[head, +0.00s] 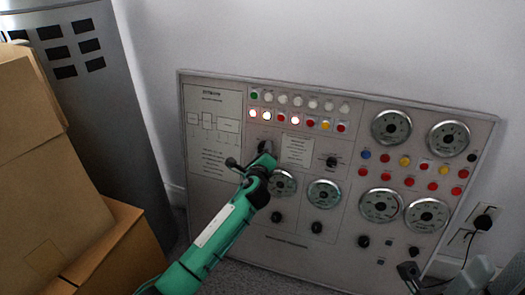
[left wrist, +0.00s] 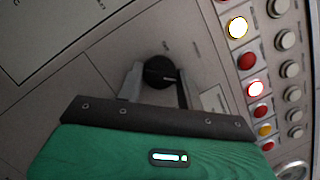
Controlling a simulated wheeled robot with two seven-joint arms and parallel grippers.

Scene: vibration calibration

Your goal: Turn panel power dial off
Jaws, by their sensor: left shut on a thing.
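The grey control panel (head: 215,215) leans against the wall and carries lamps, gauges and several black knobs. A black power dial (head: 264,146) is at its upper left, below the lit lamps. In the left wrist view the round black dial (left wrist: 160,72) sits between the two fingers of my left gripper (left wrist: 157,82). My left gripper (head: 263,155) reaches up from below in the head view and is shut on this dial, partly hiding it. The dial's pointer setting is too small to tell.
Cardboard boxes (head: 45,190) stack at the left, before a grey metal cabinet (head: 95,100). Another black knob (head: 332,162) and round gauges (head: 324,194) lie right of my gripper. A black plug (head: 484,222) with a cable is in a wall socket at the right.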

